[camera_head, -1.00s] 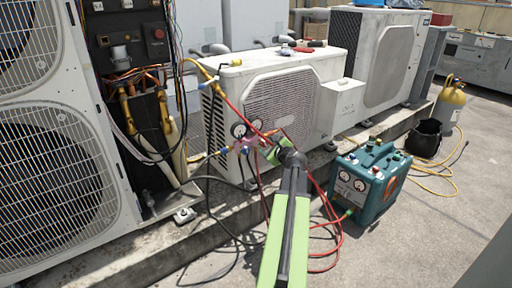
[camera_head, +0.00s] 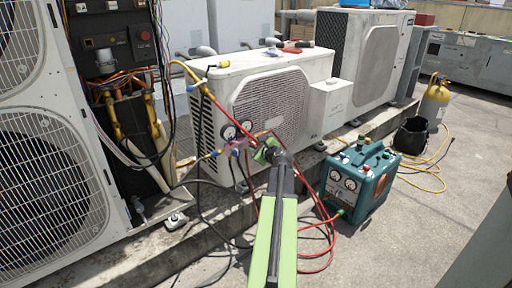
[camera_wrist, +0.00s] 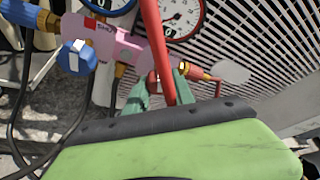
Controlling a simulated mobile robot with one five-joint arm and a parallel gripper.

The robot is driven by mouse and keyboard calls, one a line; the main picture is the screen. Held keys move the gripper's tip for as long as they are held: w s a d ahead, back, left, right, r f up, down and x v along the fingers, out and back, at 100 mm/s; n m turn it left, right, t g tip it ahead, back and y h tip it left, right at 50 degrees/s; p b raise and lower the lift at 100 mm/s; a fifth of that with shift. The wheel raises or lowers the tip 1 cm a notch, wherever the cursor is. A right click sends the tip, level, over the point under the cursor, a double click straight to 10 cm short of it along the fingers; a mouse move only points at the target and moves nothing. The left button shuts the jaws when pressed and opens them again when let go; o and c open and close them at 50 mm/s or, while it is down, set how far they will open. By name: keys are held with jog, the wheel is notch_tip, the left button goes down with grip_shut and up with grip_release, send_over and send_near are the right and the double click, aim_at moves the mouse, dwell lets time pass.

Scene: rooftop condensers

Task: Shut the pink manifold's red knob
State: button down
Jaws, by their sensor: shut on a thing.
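The pink manifold (camera_head: 237,147) hangs with its two gauges in front of the beige condenser, and it fills the upper left of the wrist view (camera_wrist: 128,47). Its blue knob (camera_wrist: 76,57) points toward the wrist camera. The red knob (camera_wrist: 155,84) sits at the manifold's right end, partly hidden by a red hose and my fingers. My gripper (camera_wrist: 161,90) has its green fingertips on both sides of the red knob and is shut on it. In the head view my gripper (camera_head: 265,150) is at the manifold's right side; the red knob cannot be made out there.
A red hose (camera_wrist: 157,45) crosses in front of the manifold, close to my fingers. The teal recovery machine (camera_head: 361,182) stands on the ground to the right. The beige condenser (camera_head: 272,105) is close behind. Black hoses hang to the left.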

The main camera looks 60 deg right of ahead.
jog(key=shift+r+m+y+p, duration=0.15)
jog(key=shift+m+y+p, duration=0.15)
jog(key=shift+m+p, duration=0.15)
jog(key=shift+d+m+y+p, duration=0.1)
jog(key=shift+m+y+p, duration=0.2)
jog(key=shift+m+y, duration=0.15)
jog(key=shift+a+f+m+y, duration=0.25)
jog(key=shift+m+y, duration=0.2)
jog(key=shift+m, duration=0.25)
jog(key=c, duration=1.1)
grip_release()
jog(key=shift+d, duration=0.1)
jog(key=shift+o, duration=0.2)
jog(key=p+v, duration=0.6)
jog(key=v, duration=1.1)
jog(key=shift+s+p, duration=0.3)
